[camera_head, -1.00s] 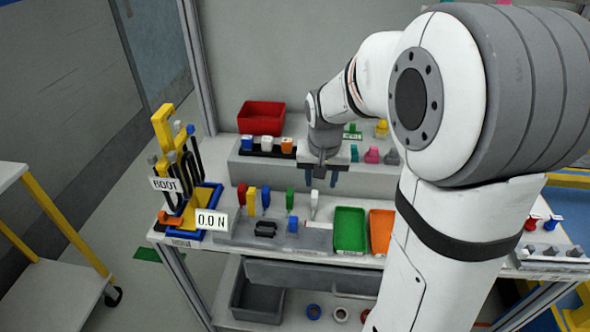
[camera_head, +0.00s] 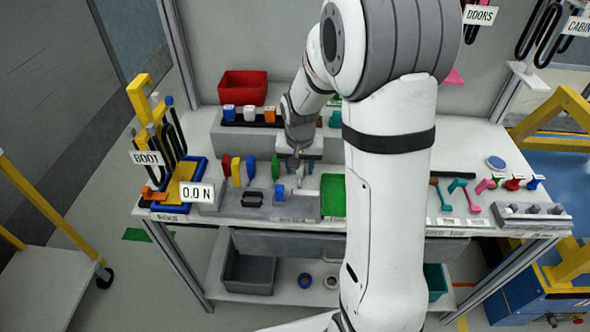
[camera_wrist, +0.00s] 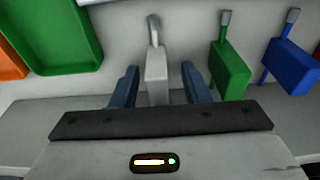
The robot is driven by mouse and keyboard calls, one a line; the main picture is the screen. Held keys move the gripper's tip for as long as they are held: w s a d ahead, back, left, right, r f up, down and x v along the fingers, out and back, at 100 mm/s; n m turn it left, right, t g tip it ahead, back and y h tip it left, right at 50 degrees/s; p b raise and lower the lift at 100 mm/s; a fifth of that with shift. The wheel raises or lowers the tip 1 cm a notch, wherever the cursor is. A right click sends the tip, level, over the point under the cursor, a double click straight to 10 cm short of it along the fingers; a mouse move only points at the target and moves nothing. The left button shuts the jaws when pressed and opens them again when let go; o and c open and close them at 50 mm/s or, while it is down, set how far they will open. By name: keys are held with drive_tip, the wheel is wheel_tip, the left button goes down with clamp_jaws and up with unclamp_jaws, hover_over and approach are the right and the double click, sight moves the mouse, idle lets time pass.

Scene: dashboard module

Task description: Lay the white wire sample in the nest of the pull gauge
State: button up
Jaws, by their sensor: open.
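The white wire sample (camera_wrist: 156,75) stands between my gripper's two blue fingers in the wrist view, its grey wire end pointing to the top of the picture. My gripper (camera_wrist: 159,70) is open around it, with a small gap on each side. In the head view my gripper (camera_head: 294,168) is down at the row of samples and largely hides the white one. A display reading 0.0 N (camera_head: 197,193) stands at the bench's left front. Right of it, a grey fixture (camera_head: 228,208) carries a black part (camera_head: 252,198) and a blue part (camera_head: 279,193); I cannot tell which part is the nest.
A green sample (camera_wrist: 230,70) and a blue sample (camera_wrist: 290,66) stand close beside the white one. Red (camera_head: 227,165) and yellow (camera_head: 237,172) samples stand farther left. A green tray (camera_head: 333,196) lies to the right. A raised grey shelf (camera_head: 232,140) is behind.

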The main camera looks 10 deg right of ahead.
clamp_jaws()
idle(0.3)
drive_tip(key=shift+r, duration=0.1)
